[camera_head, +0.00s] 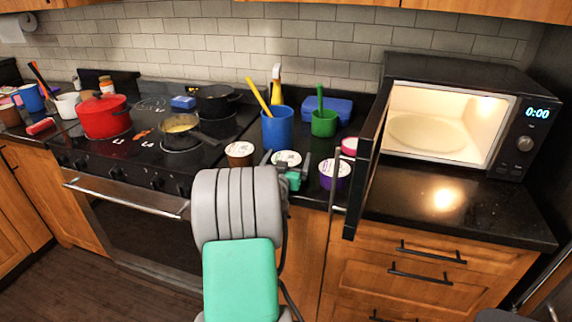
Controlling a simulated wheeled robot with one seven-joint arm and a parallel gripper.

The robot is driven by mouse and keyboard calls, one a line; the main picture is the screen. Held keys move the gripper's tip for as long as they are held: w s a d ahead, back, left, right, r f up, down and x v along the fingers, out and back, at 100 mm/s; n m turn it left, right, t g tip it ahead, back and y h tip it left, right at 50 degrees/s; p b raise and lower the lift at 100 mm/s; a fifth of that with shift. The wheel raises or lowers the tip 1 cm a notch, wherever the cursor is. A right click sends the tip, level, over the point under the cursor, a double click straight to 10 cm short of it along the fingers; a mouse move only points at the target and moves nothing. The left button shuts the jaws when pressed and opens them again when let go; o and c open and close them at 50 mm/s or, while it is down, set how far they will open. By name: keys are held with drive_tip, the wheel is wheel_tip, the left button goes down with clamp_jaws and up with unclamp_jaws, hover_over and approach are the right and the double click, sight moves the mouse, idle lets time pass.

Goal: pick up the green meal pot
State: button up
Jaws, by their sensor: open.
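The green meal pot (293,179) stands near the counter's front edge, between the stove and the open microwave door. Its white printed lid (288,157) faces up, and my arm hides part of its body. My gripper (286,161) is open at the pot, with dark fingers seen on the left and right of the lid. I cannot tell whether the fingers touch the pot.
A brown pot (240,153) stands left, a purple pot (335,175) and a pink pot (349,146) right. Behind are a blue cup (277,128) and a green cup (324,124). The open microwave door (366,160) stands close on the right.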

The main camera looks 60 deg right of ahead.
drive_tip(key=shift+w+d, duration=0.1)
drive_tip(key=shift+d, duration=0.1)
drive_tip(key=shift+r, duration=0.1)
drive_tip(key=c, duration=1.8)
